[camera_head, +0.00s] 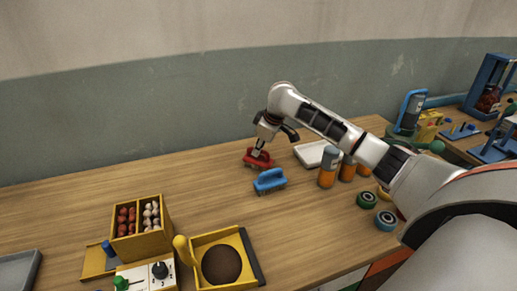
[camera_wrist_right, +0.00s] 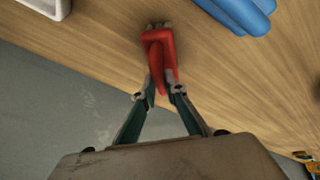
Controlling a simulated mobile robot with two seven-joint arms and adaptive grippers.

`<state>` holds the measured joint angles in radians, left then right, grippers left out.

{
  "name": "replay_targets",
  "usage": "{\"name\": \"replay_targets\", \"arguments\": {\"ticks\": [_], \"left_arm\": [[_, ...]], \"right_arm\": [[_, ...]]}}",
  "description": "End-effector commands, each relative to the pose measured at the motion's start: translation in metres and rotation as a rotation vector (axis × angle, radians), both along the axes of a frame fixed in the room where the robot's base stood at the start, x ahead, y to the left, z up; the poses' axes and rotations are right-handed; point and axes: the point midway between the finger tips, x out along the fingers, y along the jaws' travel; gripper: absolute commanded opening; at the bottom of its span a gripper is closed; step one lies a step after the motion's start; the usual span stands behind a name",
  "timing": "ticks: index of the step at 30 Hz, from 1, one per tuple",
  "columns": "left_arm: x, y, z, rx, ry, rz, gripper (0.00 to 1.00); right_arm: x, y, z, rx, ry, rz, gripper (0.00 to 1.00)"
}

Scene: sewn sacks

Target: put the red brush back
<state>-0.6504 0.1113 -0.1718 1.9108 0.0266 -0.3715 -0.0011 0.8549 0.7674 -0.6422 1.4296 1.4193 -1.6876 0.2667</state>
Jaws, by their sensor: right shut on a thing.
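The red brush (camera_head: 259,159) is near the back of the wooden table, just behind a blue brush (camera_head: 269,180). My right gripper (camera_head: 260,152) reaches down to it from above and is shut on its handle. In the right wrist view the red brush (camera_wrist_right: 160,52) sits between the fingertips of my right gripper (camera_wrist_right: 164,88), with its bristles at the far end. I cannot tell whether the bristles touch the table. The blue brush (camera_wrist_right: 240,14) also shows at the top of that view. My left gripper is not in view.
A white tray (camera_head: 311,154) lies right of the red brush, with orange-and-grey cylinders (camera_head: 328,167) beside it. A yellow divided box (camera_head: 141,243) and a yellow tray with a dark round patch (camera_head: 240,243) stand at the front. The table left of the brushes is clear.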

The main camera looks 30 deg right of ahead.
Motion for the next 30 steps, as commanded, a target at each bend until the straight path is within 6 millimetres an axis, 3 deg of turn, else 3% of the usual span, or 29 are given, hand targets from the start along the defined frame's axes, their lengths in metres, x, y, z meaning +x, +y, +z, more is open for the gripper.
{"name": "replay_targets", "arguments": {"ticks": [4, 5, 6, 7, 20, 30], "left_arm": [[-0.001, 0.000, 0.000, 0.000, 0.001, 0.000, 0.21], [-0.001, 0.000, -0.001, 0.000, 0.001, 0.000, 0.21], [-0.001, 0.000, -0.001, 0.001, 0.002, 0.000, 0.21], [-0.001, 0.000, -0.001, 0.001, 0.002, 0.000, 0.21], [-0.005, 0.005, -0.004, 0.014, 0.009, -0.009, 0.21], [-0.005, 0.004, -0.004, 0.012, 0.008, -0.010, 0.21]], "right_arm": [[0.000, 0.000, -0.003, -0.001, 0.001, 0.000, 0.00], [0.000, 0.000, -0.003, -0.001, 0.001, 0.000, 0.17], [0.000, 0.000, -0.003, -0.001, 0.001, 0.000, 0.27], [0.000, 0.000, -0.003, -0.001, 0.001, 0.000, 0.28], [-0.001, -0.001, 0.004, -0.001, -0.001, 0.001, 0.28], [-0.027, -0.004, 0.062, -0.003, -0.004, 0.002, 0.28]]}}
